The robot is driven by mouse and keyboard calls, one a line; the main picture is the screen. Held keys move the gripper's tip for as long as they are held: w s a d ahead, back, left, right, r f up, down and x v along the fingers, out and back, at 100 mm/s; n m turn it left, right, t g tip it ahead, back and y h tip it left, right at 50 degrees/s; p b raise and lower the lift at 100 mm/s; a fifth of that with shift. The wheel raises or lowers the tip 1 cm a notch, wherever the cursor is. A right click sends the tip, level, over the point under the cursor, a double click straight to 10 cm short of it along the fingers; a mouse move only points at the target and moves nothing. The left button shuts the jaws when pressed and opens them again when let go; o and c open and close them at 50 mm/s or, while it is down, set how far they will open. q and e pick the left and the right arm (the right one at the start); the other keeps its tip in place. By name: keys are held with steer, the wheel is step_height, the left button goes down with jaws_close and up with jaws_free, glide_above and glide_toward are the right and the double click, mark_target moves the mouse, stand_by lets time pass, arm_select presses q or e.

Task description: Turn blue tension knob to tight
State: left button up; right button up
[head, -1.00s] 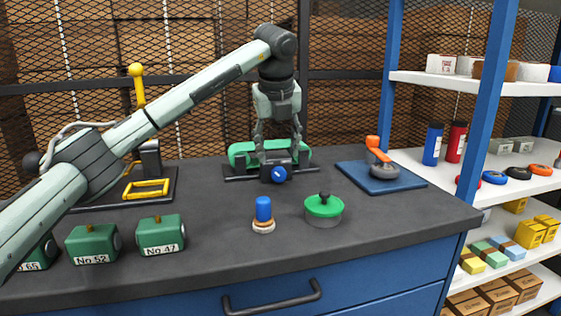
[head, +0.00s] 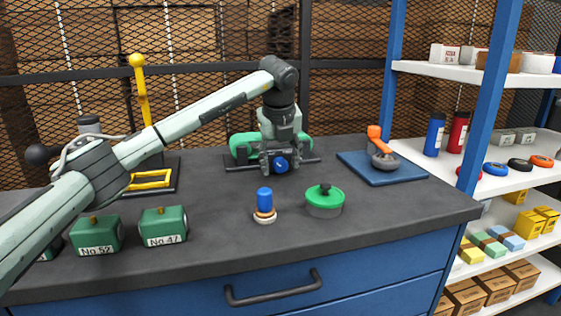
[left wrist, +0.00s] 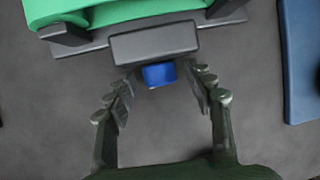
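The blue tension knob (head: 281,164) sits on the front of a dark block on the green stacker device (head: 243,146) at the back of the bench. In the left wrist view the knob (left wrist: 159,74) lies ahead, between and slightly beyond the fingertips. My left gripper (head: 280,160) points down in front of the device; in the left wrist view its fingers (left wrist: 163,90) are spread, with a gap on both sides of the knob. The knob's pointer setting is too small to read. My right gripper is not in view.
A blue-topped stamp (head: 264,201) and a green-lidded round tin (head: 324,201) stand in front. A blue mat (head: 382,168) with an orange-handled tool lies right. Green numbered blocks (head: 163,226) and a yellow-lever press (head: 150,181) are left.

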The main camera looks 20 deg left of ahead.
arm_select(q)
steer(key=c, duration=1.1)
steer(key=shift+w+d+r+g+y, duration=0.1)
steer(key=shift+d+g+y, duration=0.2)
steer(key=shift+g+y, duration=0.3)
steer(key=shift+c, duration=0.2)
steer(key=shift+m+g+y, duration=0.5)
steer(key=shift+g+y, duration=0.1)
steer(key=shift+y, duration=0.4)
steer(key=o, duration=1.2)
steer(key=shift+c, duration=0.2)
steer(key=v, duration=1.2)
